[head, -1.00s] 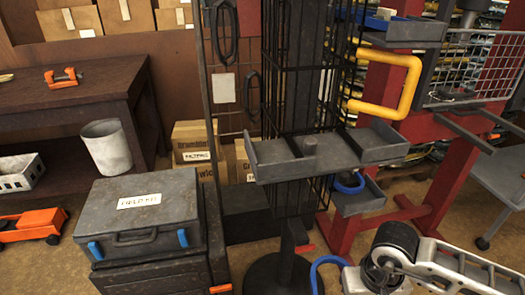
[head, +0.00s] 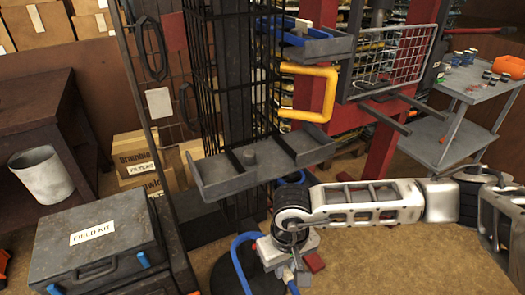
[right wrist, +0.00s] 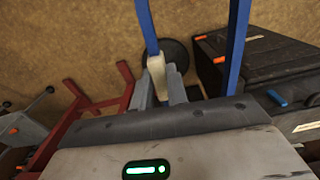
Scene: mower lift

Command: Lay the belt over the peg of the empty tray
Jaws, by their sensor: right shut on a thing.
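The belt (head: 240,260) is a blue loop. My right gripper (head: 290,277) is shut on it, low in front of the rack. In the right wrist view the belt (right wrist: 236,45) shows as two blue strands, one running to the fingertips (right wrist: 163,88), where a pale piece also shows. The empty tray (head: 215,182) is a grey trough on the rack at mid height, above my right gripper. Its short round peg (head: 250,157) stands up bare near the middle. My left gripper is not in view.
A black wire rack (head: 215,75) stands behind the empty tray. An upper tray (head: 325,47) holds something blue. A yellow handle (head: 328,95) juts out above the empty tray. A grey field kit case (head: 100,245) is at left, a cart (head: 440,140) at right.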

